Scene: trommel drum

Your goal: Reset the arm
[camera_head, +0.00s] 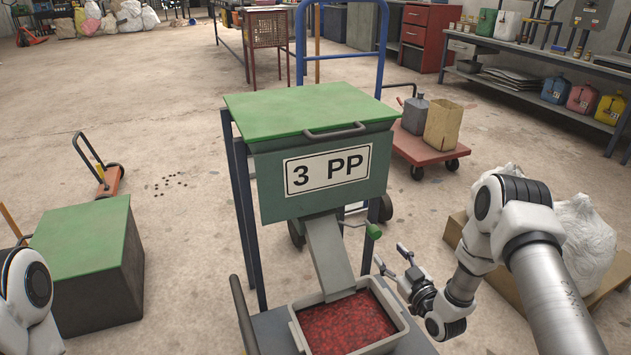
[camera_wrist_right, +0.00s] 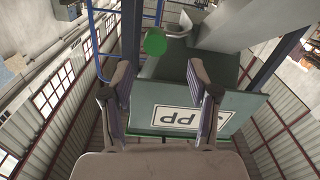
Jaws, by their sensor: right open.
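My right arm comes in from the right in the head view. Its gripper (camera_head: 392,262) is open and empty, just right of the metal chute (camera_head: 330,256) and the green-knobbed lever (camera_head: 373,231). In the right wrist view the two fingers of my right gripper (camera_wrist_right: 160,88) are spread apart, with the green knob (camera_wrist_right: 155,43) beyond them and nothing held. The green hopper box (camera_head: 320,180) with the "3 PP" label also shows there (camera_wrist_right: 240,105), upside down. Of my left arm only a white joint shows at the left edge; its gripper is out of view.
A grey bin (camera_head: 298,332) of red flakes stands under the chute. A green-topped box (camera_head: 83,240) is at left. A white sack (camera_head: 583,240) lies behind my right arm. A red cart (camera_head: 425,151) with a canister stands behind. Open floor lies at back left.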

